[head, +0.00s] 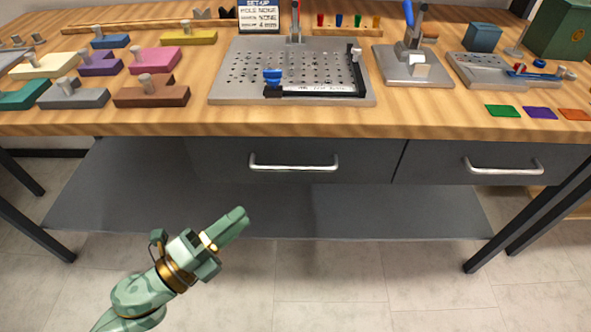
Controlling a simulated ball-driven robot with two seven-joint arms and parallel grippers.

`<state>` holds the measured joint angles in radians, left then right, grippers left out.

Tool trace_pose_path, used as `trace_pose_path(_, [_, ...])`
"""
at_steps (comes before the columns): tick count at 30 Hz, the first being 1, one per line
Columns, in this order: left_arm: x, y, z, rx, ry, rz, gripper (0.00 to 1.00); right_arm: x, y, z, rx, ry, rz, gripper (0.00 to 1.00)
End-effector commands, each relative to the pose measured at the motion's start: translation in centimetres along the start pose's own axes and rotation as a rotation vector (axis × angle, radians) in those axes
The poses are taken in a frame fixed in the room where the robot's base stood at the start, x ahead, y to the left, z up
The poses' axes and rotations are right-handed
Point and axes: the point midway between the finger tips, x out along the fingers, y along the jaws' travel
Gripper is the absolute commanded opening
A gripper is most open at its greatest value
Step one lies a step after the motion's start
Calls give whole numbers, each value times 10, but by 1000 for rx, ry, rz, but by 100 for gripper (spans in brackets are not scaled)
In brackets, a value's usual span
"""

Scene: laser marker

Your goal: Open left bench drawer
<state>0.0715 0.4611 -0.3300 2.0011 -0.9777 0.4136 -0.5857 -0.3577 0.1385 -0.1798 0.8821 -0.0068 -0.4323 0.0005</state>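The left bench drawer (220,160) is dark grey and sits under the wooden bench top. Its front is flush with the bench, so it looks closed. Its silver bar handle (294,168) runs level across the middle of the front. My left gripper (238,217) is green with brass-coloured parts. It is in front of the bench, below and to the left of the handle, apart from it, pointing up and right. Its fingers look close together, but the angle hides whether there is a gap. My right gripper is not in view.
A second drawer (440,165) with its own handle (503,165) is to the right. A grey lower shelf (400,212) lies beneath. Bench legs stand at both sides. The bench top (180,122) holds coloured blocks, a perforated plate (240,65) and fixtures. The floor in front is clear.

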Motion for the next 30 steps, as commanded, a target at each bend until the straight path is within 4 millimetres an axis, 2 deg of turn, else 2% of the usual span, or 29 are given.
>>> trace_pose_path(5, [24,0,2,8,-2,-2,33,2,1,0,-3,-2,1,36])
trace_pose_path(15, [110,1,2,5,-5,-1,33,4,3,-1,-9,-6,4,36])
trace_pose_path(18, [131,2,2,3,-6,1,33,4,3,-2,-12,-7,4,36])
trace_pose_path(24, [155,3,2,0,-6,3,33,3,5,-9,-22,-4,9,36])
trace_pose_path(30, [161,2,2,1,-7,3,33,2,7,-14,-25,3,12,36])
